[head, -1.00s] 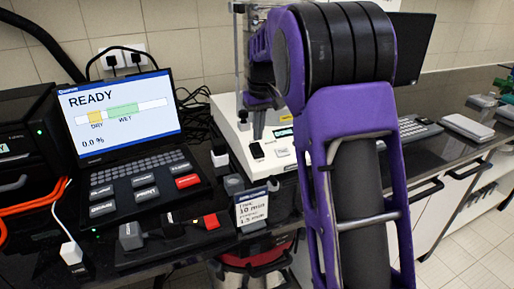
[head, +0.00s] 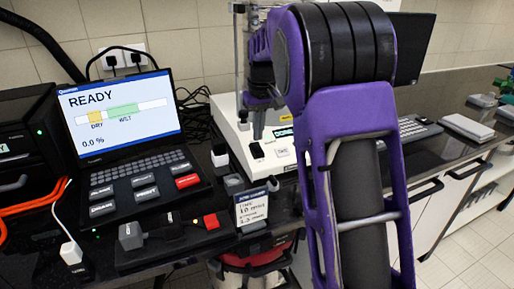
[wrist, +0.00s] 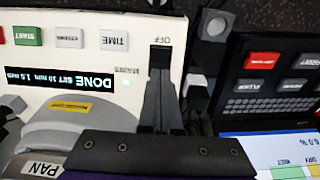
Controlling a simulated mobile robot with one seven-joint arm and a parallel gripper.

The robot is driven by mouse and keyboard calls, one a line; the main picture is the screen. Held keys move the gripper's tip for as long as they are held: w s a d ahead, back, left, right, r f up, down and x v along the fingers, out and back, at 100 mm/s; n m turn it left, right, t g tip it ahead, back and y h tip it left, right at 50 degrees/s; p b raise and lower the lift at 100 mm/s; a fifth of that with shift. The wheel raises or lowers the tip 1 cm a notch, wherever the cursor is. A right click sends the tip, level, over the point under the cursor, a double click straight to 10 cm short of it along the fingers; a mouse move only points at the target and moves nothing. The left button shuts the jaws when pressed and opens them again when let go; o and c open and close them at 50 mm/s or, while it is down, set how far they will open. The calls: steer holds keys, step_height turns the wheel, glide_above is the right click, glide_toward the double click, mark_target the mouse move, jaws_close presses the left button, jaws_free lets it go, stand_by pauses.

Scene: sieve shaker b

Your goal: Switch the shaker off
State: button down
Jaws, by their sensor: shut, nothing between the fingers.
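The shaker (head: 235,138) is a white machine with a front panel; its display (head: 284,133) reads DONE, and in the wrist view the display (wrist: 60,80) also reads SET 10 min 1.5 mm. A black switch (head: 257,151) sits at the panel's left end beside the TIME button. In the wrist view, which is upside down, the switch (wrist: 160,54) has the word OFF at one end. My gripper (head: 258,134) points down just above the switch, shut and empty. In the wrist view its fingertips (wrist: 160,80) overlap the switch's lower end; I cannot tell whether they touch.
A laptop (head: 125,115) reading READY stands at left. A card (head: 252,207) and a small device with a red button (head: 211,221) are in front. A green START button (wrist: 28,36) is on the shaker's panel. A grey PAN (wrist: 60,140) stands close to my gripper.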

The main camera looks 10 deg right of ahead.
mark_target(257, 151)
steer(key=shift+f+b, duration=1.05)
steer(key=shift+f, duration=0.85)
stand_by(0.7)
steer(key=shift+r, duration=0.15)
step_height(257, 151, up, 7)
steer(key=p, duration=0.6)
